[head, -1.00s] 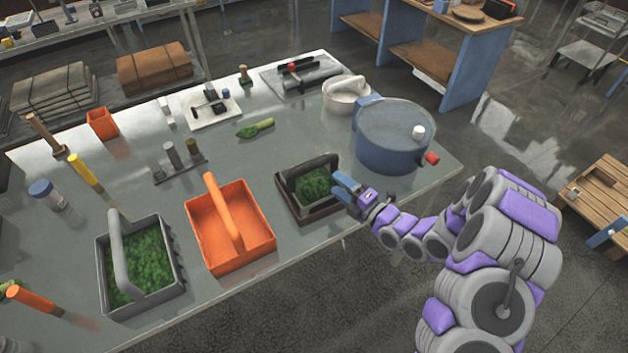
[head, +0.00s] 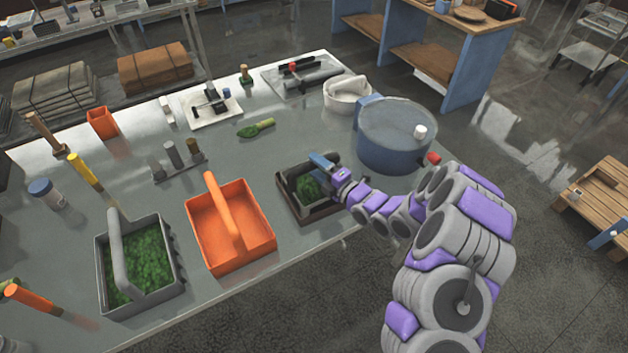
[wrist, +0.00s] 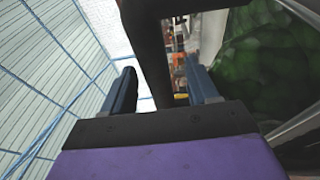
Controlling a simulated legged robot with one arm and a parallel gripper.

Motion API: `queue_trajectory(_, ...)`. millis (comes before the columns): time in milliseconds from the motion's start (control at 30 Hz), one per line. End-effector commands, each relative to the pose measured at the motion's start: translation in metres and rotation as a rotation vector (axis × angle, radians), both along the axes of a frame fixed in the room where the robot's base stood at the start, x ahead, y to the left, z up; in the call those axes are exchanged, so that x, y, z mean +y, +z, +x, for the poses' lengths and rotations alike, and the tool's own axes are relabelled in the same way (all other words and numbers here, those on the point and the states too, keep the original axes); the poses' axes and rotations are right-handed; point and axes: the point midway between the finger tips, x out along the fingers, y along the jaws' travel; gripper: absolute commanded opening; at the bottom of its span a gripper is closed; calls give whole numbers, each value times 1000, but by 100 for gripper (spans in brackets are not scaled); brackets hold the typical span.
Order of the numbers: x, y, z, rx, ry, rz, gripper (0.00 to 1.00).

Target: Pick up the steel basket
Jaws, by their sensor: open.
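A small dark grey basket (head: 288,181) with green contents sits on a dark tray (head: 321,213) at the table's right part; I take it as the steel basket. My gripper (head: 318,160) is over its upper right side. In the wrist view my gripper (wrist: 160,88) is open, its two blue-grey fingers apart. A dark bar (wrist: 150,50), apparently the basket's handle, passes up between and beyond the fingers; I cannot tell whether either finger touches it. Green contents (wrist: 275,55) fill the right of that view. My gripper hides part of the basket in the head view.
An orange basket (head: 258,232) stands just left, and a larger grey basket (head: 110,295) with green contents stands farther left. A blue pot (head: 395,150) with a red knob stands close behind and right of my gripper. A green-tipped tool (head: 255,128) lies behind on the table (head: 225,150).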

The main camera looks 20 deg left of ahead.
Motion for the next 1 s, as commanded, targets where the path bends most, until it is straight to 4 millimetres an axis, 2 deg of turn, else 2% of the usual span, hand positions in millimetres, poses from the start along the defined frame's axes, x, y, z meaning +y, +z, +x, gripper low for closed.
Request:
queue_trajectory(200,23,0,9,-1,2,-2,59)
queue_trajectory(600,28,1,14,1,-1,0,59)
queue_trajectory(1000,29,1,14,2,0,-1,22)
